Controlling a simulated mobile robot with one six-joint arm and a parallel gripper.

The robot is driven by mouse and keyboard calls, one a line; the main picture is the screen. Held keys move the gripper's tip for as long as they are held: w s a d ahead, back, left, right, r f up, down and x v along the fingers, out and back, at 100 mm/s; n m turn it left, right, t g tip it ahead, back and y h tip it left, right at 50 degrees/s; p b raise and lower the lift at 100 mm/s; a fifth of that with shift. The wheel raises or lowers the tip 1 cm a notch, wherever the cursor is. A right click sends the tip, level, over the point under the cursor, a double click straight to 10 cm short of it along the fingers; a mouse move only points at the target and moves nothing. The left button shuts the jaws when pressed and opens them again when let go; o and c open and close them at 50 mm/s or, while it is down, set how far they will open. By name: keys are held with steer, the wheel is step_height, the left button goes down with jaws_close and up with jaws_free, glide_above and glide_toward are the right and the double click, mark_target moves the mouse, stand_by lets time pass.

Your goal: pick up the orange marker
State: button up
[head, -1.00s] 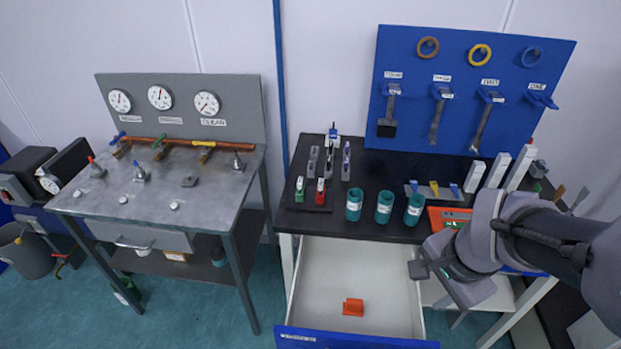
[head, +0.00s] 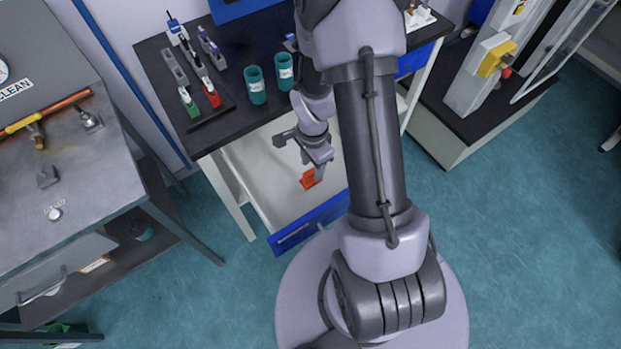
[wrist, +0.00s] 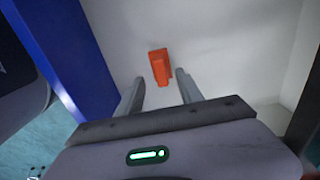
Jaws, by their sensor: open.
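The orange marker (head: 309,179) is a small orange block-shaped piece on the white floor of the open drawer (head: 262,190). In the wrist view the orange marker (wrist: 159,66) lies just beyond my fingertips, roughly centred between them. My gripper (head: 318,172) reaches down into the drawer close to the marker. In the wrist view my gripper (wrist: 158,76) is open, with its two fingers apart and nothing between them. The exact height of the fingers above the drawer floor cannot be told.
The drawer's blue front (wrist: 75,55) stands left of my fingers in the wrist view. A black worktop (head: 165,75) above the drawer holds teal cups (head: 255,86) and a rack of small tools (head: 210,112). A grey gauge bench (head: 75,165) stands at left.

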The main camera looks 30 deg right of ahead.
mark_target(311, 172)
step_height(311, 172, down, 5)
steer(key=shift+w+a+f+b, duration=0.1)
steer(key=shift+a+b, duration=0.05)
steer(key=shift+b, duration=1.1)
steer(key=shift+r, duration=0.2)
steer(key=shift+c, duration=0.8)
jaws_close()
step_height(311, 172, up, 10)
steer(key=p, duration=0.4)
steer(key=shift+p, duration=0.3)
steer(key=shift+c, duration=1.5)
jaws_free()
steer(key=c, duration=0.3)
step_height(311, 172, up, 12)
steer(key=p, duration=0.8)
steer(key=shift+c, duration=0.3)
